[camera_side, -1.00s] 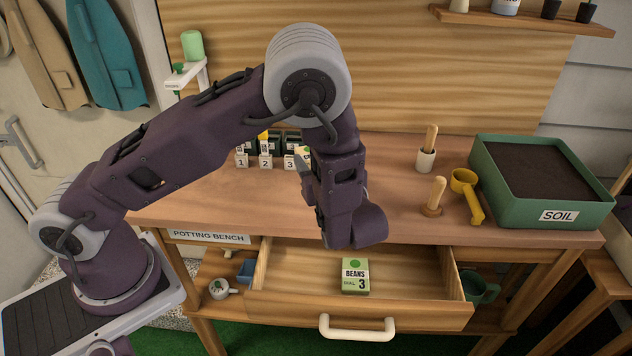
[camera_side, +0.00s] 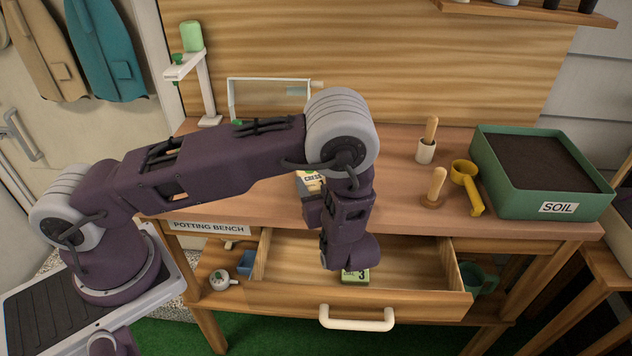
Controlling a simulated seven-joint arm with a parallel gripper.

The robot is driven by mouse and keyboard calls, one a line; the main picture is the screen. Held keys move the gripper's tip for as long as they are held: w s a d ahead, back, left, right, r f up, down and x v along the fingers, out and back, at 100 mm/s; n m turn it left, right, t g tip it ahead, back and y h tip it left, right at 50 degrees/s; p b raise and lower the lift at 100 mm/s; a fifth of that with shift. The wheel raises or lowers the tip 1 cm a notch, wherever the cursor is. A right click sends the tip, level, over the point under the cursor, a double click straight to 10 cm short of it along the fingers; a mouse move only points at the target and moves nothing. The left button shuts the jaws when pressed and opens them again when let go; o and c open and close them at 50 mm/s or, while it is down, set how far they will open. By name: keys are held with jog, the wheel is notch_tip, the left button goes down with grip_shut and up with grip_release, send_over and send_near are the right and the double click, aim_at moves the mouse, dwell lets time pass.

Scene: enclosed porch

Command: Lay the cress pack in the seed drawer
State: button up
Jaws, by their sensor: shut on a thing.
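The cress pack (camera_side: 311,182), a pale packet with its name on the front, shows just left of my wrist. My gripper (camera_side: 313,197) is shut on it, and my arm hides much of the fingers. The pack appears held above the front part of the bench top, but its exact height is hard to tell. The seed drawer (camera_side: 420,299) is pulled open below, its floor mostly bare. A green bean packet (camera_side: 356,277) marked 3 lies in it, its upper part hidden behind my wrist.
The potting bench (camera_side: 400,205) carries wooden-handled tools (camera_side: 436,186), a yellow scoop (camera_side: 464,180) and a green soil tray (camera_side: 545,207) at right. A white stand (camera_side: 207,90) and a pale frame (camera_side: 232,98) stand at back left. The drawer's right side is free.

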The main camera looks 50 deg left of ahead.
jog(key=shift+f, duration=0.1)
jog(key=o, duration=1.4)
jog(key=shift+o, duration=0.2)
